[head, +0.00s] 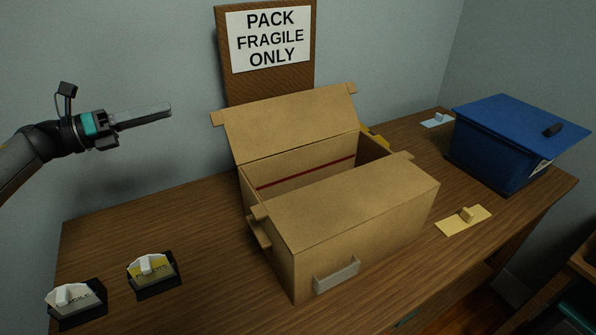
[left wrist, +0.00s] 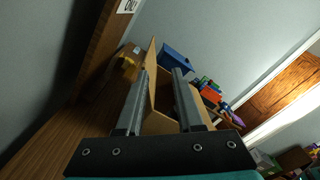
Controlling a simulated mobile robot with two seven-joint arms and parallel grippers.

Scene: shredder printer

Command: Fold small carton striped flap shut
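An open cardboard carton (head: 365,225) stands mid-table. Its back flap (head: 290,125) stands up, leaning back, and its front flap (head: 345,205) lies over the near part of the opening. A dark red line runs along the inside wall. I see no striped flap, and cannot tell whether this is the small carton. My left gripper (head: 168,110) is in the air left of the back flap, apart from it. In the left wrist view its two fingers (left wrist: 160,72) are spread with nothing gripped; the carton flap (left wrist: 151,75) shows beyond them. My right gripper is not in view.
A blue lidded bin (head: 500,150) stands at the table's right. A yellow plate with a knob (head: 463,220) lies before it. Two small labelled holders (head: 77,300) (head: 153,270) sit front left. A "PACK FRAGILE ONLY" sign (head: 270,40) stands behind the carton. The table's left back is clear.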

